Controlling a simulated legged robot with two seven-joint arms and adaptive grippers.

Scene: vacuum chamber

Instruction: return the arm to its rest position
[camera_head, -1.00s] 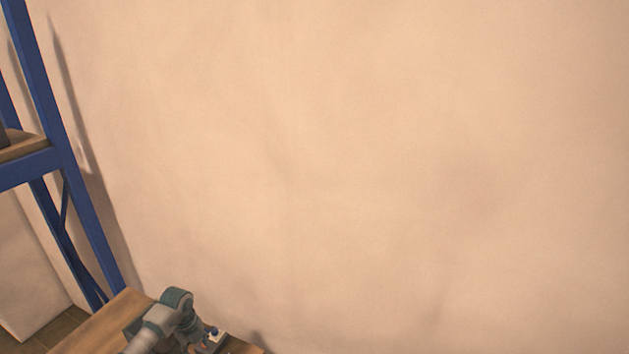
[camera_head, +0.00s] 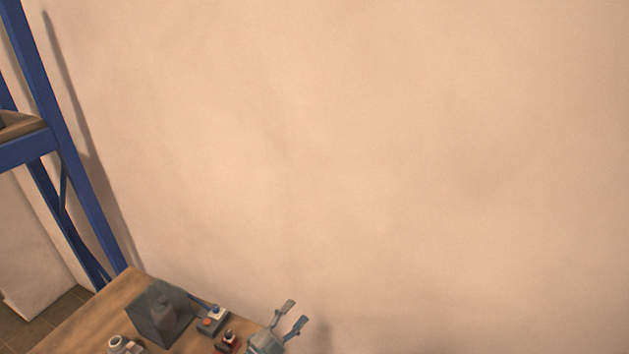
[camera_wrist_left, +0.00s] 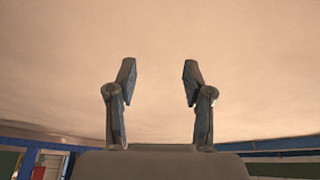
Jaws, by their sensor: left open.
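My left gripper (camera_head: 294,313) is at the bottom of the head view, at the right end of the wooden table (camera_head: 92,318). Its two fingers are spread apart and point up, with nothing between them. In the left wrist view the open fingers (camera_wrist_left: 158,82) stand against a plain pale surface. Most of my left arm is out of the head view. My right gripper does not show in any view.
On the table are a dark grey box (camera_head: 160,312), a small control box with buttons (camera_head: 212,320), a red item (camera_head: 228,342) and a whitish part (camera_head: 120,345). A blue shelf rack (camera_head: 62,150) stands at left. A bare pale wall (camera_head: 380,150) fills the rest.

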